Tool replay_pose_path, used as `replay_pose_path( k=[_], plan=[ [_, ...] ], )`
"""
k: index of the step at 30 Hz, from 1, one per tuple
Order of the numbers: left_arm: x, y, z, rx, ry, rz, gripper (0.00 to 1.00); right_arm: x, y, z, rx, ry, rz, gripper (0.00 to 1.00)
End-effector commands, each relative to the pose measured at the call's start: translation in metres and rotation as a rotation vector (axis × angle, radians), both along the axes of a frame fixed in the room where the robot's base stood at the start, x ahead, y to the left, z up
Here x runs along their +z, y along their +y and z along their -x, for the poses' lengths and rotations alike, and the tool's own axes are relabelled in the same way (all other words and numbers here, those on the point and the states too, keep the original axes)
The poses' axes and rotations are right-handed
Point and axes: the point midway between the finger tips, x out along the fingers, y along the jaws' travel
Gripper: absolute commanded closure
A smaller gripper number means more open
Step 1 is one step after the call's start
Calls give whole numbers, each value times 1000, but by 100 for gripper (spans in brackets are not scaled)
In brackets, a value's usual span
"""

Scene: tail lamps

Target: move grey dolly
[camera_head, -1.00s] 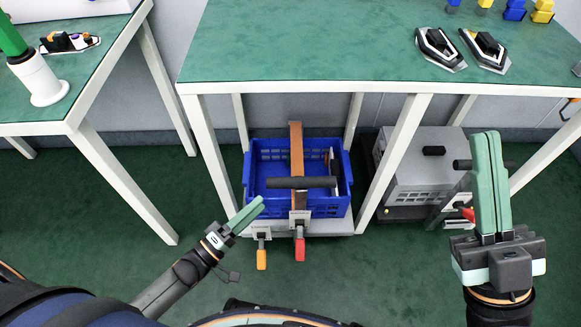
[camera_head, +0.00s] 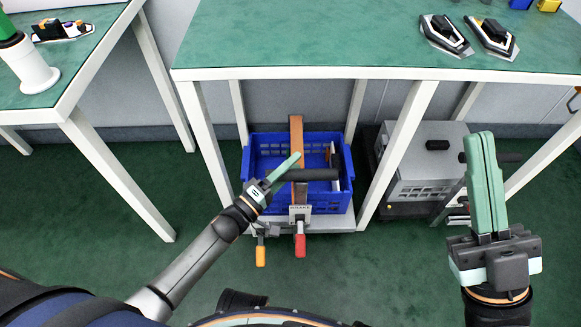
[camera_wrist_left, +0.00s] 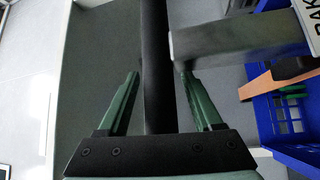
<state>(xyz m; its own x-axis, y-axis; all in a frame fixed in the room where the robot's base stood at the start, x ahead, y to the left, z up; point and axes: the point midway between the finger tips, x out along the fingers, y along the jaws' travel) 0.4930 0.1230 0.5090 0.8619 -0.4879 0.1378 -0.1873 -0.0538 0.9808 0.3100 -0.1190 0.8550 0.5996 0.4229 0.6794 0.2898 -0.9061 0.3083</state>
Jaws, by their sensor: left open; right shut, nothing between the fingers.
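The grey dolly (camera_head: 335,221) stands on the floor under the middle table and carries a blue crate (camera_head: 258,208). A black handle bar (camera_head: 322,174) runs crosswise above the crate, with an upright brown strip (camera_head: 296,132) behind it. My left gripper (camera_head: 288,168) is open at the bar's left part. In the left wrist view, the bar (camera_wrist_left: 155,60) passes between the spread fingers of my left gripper (camera_wrist_left: 158,78), and neither finger clearly touches it. A grey post (camera_wrist_left: 235,40) lies right of the bar. My right gripper (camera_head: 479,135) is shut and empty, far right of the dolly.
A red pedal (camera_head: 300,246) and an orange pedal (camera_head: 261,256) stick out at the dolly's front. White table legs (camera_head: 207,150) (camera_head: 398,155) flank it. A dark dolly with a grey box (camera_head: 425,160) stands to the right. The green floor in front is clear.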

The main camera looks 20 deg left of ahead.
Motion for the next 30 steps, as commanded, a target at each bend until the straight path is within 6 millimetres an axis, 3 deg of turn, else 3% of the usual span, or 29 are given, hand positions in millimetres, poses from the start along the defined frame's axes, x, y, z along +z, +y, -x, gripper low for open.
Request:
replay_pose_path(
  k=[5, 23, 30],
  plan=[
    [0, 0, 0, 0, 0, 0, 33, 1, 0, 0, -1, 0, -3, 100],
    [0, 0, 0, 0, 0, 0, 100, 1, 0, 0, -2, -2, -7, 100],
    [0, 1, 0, 0, 0, 0, 100, 1, 0, 0, -2, -2, -7, 100]
  ],
)
